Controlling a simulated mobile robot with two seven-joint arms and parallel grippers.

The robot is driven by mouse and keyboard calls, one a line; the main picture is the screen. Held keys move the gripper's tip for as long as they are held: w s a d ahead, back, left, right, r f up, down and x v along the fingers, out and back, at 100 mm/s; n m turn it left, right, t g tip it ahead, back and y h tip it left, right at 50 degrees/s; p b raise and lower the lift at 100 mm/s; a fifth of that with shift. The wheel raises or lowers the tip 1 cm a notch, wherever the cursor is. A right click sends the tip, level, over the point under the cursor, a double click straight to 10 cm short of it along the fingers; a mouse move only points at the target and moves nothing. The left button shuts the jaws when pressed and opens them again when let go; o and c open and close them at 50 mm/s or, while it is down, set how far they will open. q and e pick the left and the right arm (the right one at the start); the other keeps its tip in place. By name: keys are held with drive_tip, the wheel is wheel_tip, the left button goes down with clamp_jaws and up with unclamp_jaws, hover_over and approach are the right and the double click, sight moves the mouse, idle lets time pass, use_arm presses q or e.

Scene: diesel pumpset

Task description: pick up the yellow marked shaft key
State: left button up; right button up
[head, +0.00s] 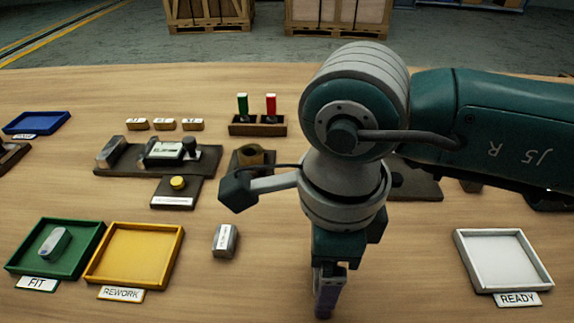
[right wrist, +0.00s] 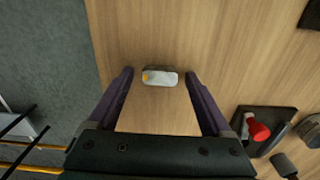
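The yellow marked shaft key (right wrist: 160,77) lies on the wooden table in the right wrist view. It is a small pale metal bar with rounded ends and a yellow-orange mark at its left end. My right gripper (right wrist: 158,73) is open, with one finger on each side of the key and gaps between. I cannot tell how far above the key the fingertips are. In the head view my right gripper (head: 326,305) points down near the front of the table, and this key is hidden there. My left gripper is not in view.
A labelled metal block (head: 225,240) stands left of my right gripper. Green FIT tray (head: 88,235) holds a grey key (head: 54,243); yellow REWORK tray (head: 134,255) and white READY tray (head: 500,260) look empty. Fixtures stand farther back, including a red-capped piece (right wrist: 258,130).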

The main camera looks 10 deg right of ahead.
clamp_jaws()
idle(0.5)
